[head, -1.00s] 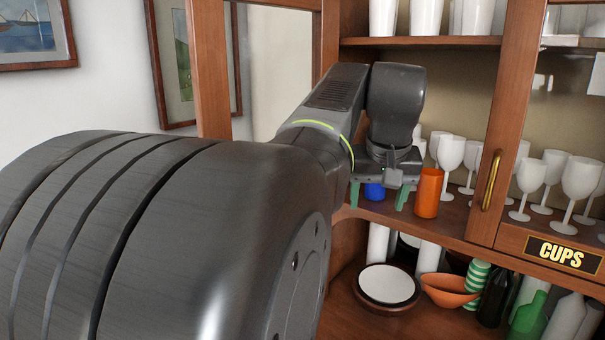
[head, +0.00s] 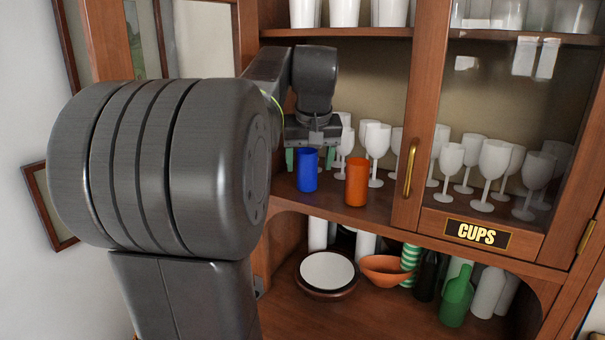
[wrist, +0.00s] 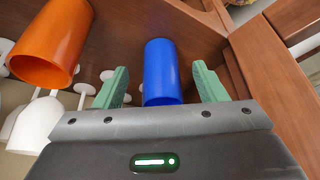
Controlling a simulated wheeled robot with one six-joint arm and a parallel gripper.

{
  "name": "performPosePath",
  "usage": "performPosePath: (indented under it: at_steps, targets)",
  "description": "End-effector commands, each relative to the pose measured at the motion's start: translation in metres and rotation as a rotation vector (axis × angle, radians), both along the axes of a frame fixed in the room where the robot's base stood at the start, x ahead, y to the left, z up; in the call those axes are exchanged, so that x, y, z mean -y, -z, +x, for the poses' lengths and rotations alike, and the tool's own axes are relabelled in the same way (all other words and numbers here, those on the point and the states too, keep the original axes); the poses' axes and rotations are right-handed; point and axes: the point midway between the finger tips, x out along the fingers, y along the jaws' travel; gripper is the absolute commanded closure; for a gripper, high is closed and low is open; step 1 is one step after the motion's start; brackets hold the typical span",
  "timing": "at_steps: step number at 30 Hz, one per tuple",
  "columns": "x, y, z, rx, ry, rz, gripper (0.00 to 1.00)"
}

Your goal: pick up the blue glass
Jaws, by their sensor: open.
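The blue glass (head: 307,170) stands upright on the cabinet's middle shelf, left of an orange glass (head: 357,182). In the wrist view the blue glass (wrist: 162,72) shows between the two open fingers of my gripper (wrist: 160,80), with space on both sides. The orange glass also shows in the wrist view (wrist: 52,42), to the left of the left finger.
Several white goblets (head: 376,143) stand behind the glasses. A cabinet door with a CUPS label (head: 477,234) and brass handle (head: 411,167) is at right. Below are a plate (head: 327,271), an orange bowl (head: 386,270) and bottles (head: 456,297). Wooden cabinet framing (wrist: 280,70) is close right in the wrist view.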

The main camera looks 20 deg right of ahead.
Motion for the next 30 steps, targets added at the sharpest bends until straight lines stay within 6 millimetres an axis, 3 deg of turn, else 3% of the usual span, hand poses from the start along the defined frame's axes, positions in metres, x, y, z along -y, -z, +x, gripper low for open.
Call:
performPosePath:
  at_steps: [6,12,20,27,30]
  targets:
    - [0.007,0.003,0.033,-0.004,-0.001,0.001,0.35]
    - [0.009,0.026,0.040,-0.002,0.000,0.000,0.35]
    - [0.009,0.028,0.040,0.000,0.000,0.000,0.35]
    - [0.009,0.028,0.040,0.000,0.000,0.000,0.82]
    - [0.009,0.027,0.040,0.000,0.000,0.000,0.86]
